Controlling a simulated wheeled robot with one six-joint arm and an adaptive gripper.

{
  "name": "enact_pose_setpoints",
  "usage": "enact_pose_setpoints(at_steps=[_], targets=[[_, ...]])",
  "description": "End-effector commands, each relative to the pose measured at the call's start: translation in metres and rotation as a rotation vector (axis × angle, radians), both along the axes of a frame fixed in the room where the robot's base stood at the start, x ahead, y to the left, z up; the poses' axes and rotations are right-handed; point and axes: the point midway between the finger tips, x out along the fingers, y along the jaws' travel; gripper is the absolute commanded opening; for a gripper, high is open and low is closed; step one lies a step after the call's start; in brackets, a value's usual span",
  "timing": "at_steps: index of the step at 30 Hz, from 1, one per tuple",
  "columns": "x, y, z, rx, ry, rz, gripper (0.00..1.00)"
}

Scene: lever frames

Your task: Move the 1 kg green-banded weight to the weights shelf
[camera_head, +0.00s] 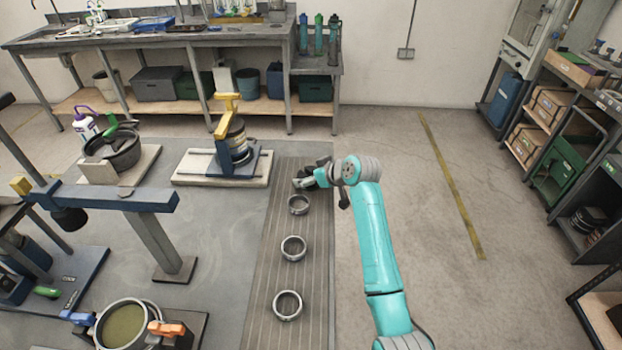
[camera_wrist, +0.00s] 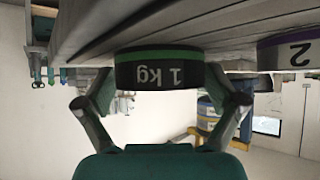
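The 1 kg weight (camera_wrist: 160,72), dark with a green band, stands between my gripper's two fingers (camera_wrist: 160,92) in the wrist view, which is upside down. The fingers lie close at both sides of it; whether they press on it is unclear. The weight appears to rest on the ribbed surface. In the head view my gripper (camera_head: 306,178) is at the far end of the ribbed strip (camera_head: 265,270) and mostly hides the weight there. A dark rack (camera_head: 572,235) at the right holds round dark discs (camera_head: 588,217); whether it is the weights shelf is unclear.
A purple-banded weight marked 2 (camera_wrist: 292,53) stands beside the 1 kg one. Several ring-shaped pieces line the strip, the nearest to my gripper (camera_head: 298,204). A yellow-topped lever stand (camera_head: 230,150) is to the left. The floor (camera_head: 480,200) right of the strip is clear.

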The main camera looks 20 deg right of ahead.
Motion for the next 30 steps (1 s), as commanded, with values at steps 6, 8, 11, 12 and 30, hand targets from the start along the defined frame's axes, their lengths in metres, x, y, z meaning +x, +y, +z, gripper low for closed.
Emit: enact_pose_setpoints(at_steps=[6,8,11,12,30], targets=[[0.0,0.0,0.0,0.0,0.0,0.0,0.3],[0.0,0.0,0.0,0.0,0.0,0.0,0.15],[0.001,0.0,0.003,0.0,-0.005,0.0,0.11],[0.001,0.0,0.003,0.0,-0.005,0.0,0.11],[0.001,0.0,0.068,0.0,-0.007,0.0,0.11]])
